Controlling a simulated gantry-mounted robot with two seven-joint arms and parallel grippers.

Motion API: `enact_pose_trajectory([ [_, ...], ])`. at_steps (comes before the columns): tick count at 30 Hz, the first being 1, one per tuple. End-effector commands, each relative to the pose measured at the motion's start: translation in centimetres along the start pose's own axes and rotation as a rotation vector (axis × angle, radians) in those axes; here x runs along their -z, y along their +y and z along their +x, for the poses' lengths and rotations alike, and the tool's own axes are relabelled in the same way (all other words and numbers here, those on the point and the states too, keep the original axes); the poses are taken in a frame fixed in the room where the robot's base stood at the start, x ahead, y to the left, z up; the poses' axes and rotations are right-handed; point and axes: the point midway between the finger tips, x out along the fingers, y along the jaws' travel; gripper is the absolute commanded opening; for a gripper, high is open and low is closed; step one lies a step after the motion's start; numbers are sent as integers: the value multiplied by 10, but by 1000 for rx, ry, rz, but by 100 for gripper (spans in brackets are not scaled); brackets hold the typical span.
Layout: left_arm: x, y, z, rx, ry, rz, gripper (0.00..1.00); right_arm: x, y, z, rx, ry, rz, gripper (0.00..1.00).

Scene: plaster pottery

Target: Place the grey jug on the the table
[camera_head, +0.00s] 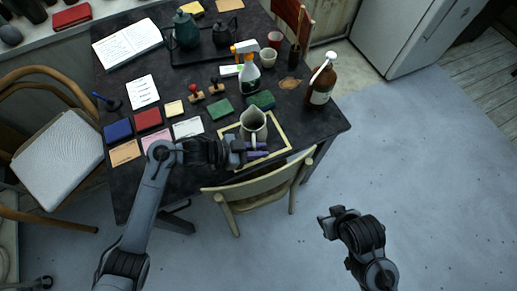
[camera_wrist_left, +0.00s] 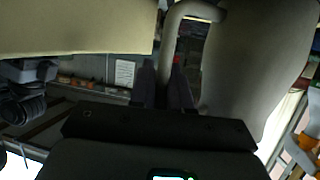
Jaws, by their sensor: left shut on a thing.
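The grey jug (camera_head: 253,119) is upright at the front edge of the dark table (camera_head: 180,166), over a yellow-bordered square (camera_head: 280,132). I cannot tell whether its base touches the surface. My left gripper (camera_head: 257,150) is at the jug's near side, with its purple fingers shut on the handle. In the left wrist view the fingers (camera_wrist_left: 166,88) close around the lower part of the handle (camera_wrist_left: 178,28), and the jug's body (camera_wrist_left: 255,60) fills the right side. My right gripper (camera_head: 335,216) is away from the table, over the floor; its jaws are unclear.
A wooden chair (camera_head: 262,186) stands close at the table's front. Green blocks (camera_head: 221,109), stamps (camera_head: 194,94) and cards lie left of the jug. A spray bottle (camera_head: 249,78) stands behind it and a brown bottle (camera_head: 322,83) to the right. The floor at right is clear.

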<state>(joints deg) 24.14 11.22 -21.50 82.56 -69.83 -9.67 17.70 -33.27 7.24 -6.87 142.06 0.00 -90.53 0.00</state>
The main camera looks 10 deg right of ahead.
Motion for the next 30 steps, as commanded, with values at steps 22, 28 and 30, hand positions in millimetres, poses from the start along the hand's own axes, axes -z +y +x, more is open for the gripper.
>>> enact_pose_trajectory([
  [22,0,0,-4,0,-1,-1,43,1,-2,-2,8,2,9,43],
  [28,1,0,-32,2,-3,0,43,4,-2,-9,7,2,9,43],
  [30,1,0,-46,2,-3,0,43,4,-2,-11,6,2,8,43],
])
